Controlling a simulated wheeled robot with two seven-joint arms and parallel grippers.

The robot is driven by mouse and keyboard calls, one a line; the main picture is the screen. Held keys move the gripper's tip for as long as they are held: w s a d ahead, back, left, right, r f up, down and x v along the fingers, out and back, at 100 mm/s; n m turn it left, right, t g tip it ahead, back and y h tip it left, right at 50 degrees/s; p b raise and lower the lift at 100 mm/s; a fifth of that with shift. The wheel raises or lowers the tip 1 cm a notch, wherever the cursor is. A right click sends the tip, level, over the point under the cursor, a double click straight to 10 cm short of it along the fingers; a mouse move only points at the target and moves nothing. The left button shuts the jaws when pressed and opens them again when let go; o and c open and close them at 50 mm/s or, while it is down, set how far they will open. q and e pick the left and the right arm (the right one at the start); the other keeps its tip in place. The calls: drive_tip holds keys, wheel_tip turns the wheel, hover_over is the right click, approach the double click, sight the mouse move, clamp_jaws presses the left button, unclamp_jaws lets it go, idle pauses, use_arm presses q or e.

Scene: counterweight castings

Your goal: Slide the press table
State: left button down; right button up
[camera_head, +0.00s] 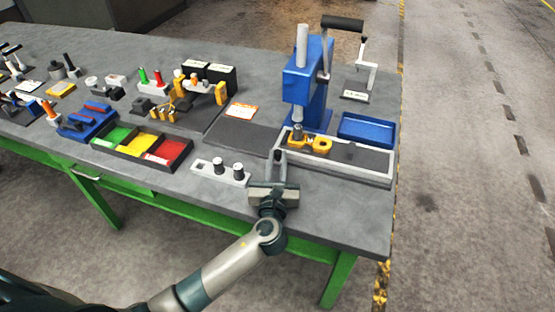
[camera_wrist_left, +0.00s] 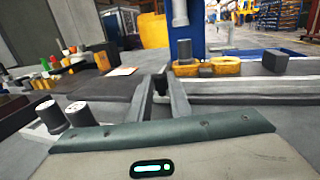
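The blue arbor press (camera_head: 308,85) stands at the right of the workbench, its ram pointing down over a yellow part (camera_head: 310,142). The press table is a long light-grey tray (camera_head: 350,175) with a darker inside, under the ram. The yellow part lies at its left end and also shows in the left wrist view (camera_wrist_left: 210,67). My left gripper (camera_head: 279,158) is at the table's left end, fingers forward. In the left wrist view the fingers (camera_wrist_left: 160,84) stand apart with a small dark piece between their tips; whether they grip it is unclear. My right gripper is out of view.
A light plate with two dark-sided, white-topped cylinders (camera_head: 221,170) sits just left of my gripper. A tray with green, yellow and red compartments (camera_head: 140,153) is farther left. A blue tray (camera_head: 367,130) lies behind the press table. The bench front right is clear.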

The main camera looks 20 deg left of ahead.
use_arm(q)
drive_tip(key=a+p, duration=0.1)
drive_tip(key=a, duration=0.3)
drive_tip(key=shift+a+r, duration=0.1)
drive_tip(key=shift+a, duration=0.6)
drive_tip(key=c, duration=1.6)
unclamp_jaws()
drive_tip(key=shift+d, duration=0.4)
drive_tip(key=shift+a, duration=0.1)
drive_tip(key=shift+s, duration=0.1)
drive_tip(key=b+v, duration=0.3)
drive_tip(key=v, duration=1.3)
drive_tip(key=shift+b, duration=0.35)
drive_tip(key=shift+s, duration=0.55)
